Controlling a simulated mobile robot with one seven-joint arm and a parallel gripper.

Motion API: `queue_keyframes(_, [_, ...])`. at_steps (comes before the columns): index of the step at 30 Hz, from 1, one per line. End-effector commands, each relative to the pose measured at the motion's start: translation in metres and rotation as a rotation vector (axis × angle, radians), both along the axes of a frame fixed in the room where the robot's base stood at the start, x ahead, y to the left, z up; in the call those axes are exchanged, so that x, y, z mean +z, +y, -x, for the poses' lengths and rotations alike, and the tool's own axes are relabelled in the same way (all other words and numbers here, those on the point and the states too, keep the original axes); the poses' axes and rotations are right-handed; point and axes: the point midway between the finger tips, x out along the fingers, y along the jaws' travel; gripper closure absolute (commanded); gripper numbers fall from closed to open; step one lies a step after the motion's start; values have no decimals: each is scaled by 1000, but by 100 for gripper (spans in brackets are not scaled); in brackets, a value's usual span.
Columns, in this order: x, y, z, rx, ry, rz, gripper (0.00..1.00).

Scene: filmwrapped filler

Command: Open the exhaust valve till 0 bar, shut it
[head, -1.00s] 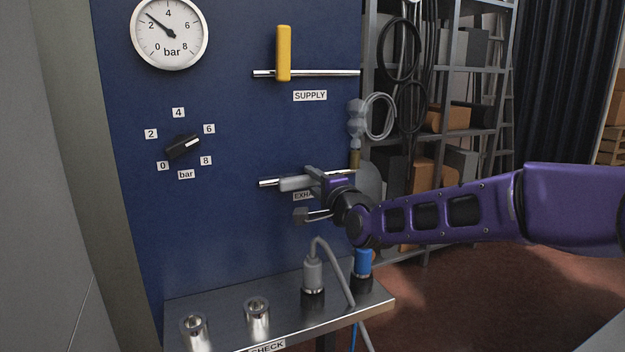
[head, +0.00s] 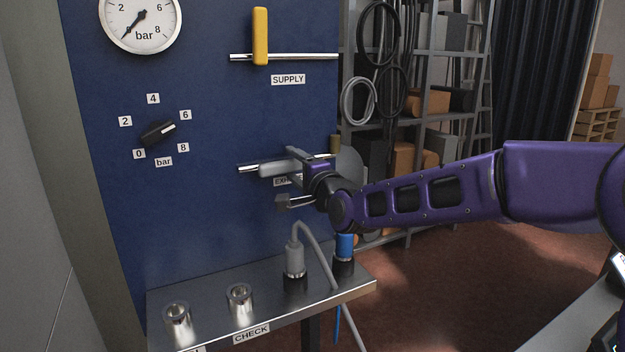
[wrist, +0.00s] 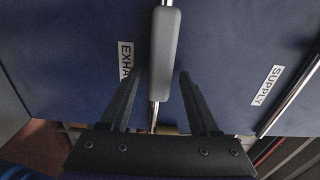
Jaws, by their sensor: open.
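The exhaust valve's grey handle (head: 275,168) lies along its horizontal pipe (head: 247,169) on the blue panel. In the wrist view the handle (wrist: 166,55) is also in line with the pipe. My gripper (head: 286,176) is open around the handle; in the wrist view my gripper's fingers (wrist: 160,76) stand on either side of the handle's near end, with gaps showing. The EXHAUST label (wrist: 125,72) is partly covered. The pressure gauge (head: 140,18) is cut off at the top; its needle points to lower left, at about 0 bar.
The supply valve's yellow handle (head: 260,36) stands upright across its pipe. A black knob (head: 158,132) is at left. Below, a metal shelf (head: 208,318) carries couplings, a grey plug (head: 295,258) with a hose and a blue plug (head: 344,247), close under my gripper.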

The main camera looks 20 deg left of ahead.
Motion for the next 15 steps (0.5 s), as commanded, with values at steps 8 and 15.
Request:
queue_keyframes(8, [1, -36, 29, -3, -3, 5, 38])
queue_keyframes(15, [2, -67, 56, -3, -2, 5, 38])
